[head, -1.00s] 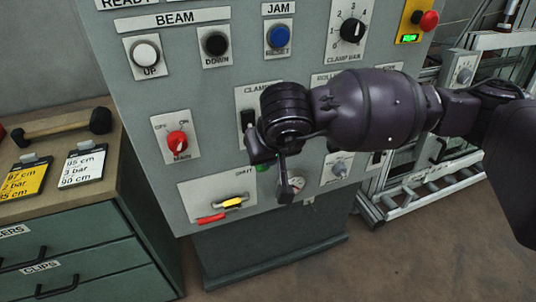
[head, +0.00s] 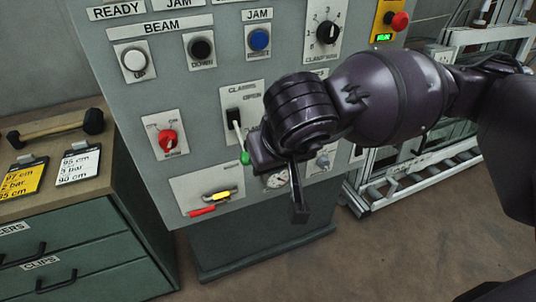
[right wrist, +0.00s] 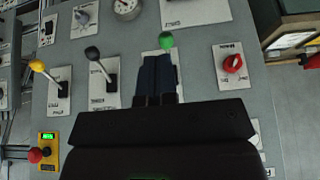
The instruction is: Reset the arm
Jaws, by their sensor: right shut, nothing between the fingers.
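My right arm reaches in from the right in the head view, in front of the control panel (head: 85,60). My right gripper (head: 272,190) is partly hidden by its own wrist there. In the right wrist view the gripper fingers (right wrist: 158,68) are together and empty. The green-knobbed clamps lever (head: 244,157) hangs down beside the gripper in the head view. Its green knob (right wrist: 165,41) shows just beyond the fingertips in the right wrist view; I cannot tell whether they touch. My left gripper is not in view.
The panel also carries a red main switch (head: 167,140), beam buttons and a blue jam reset button (head: 259,39). Black (right wrist: 92,53) and yellow (right wrist: 37,65) knobbed levers stand beside the green one. A drawer cabinet (head: 70,235) with a mallet (head: 60,126) stands at the left.

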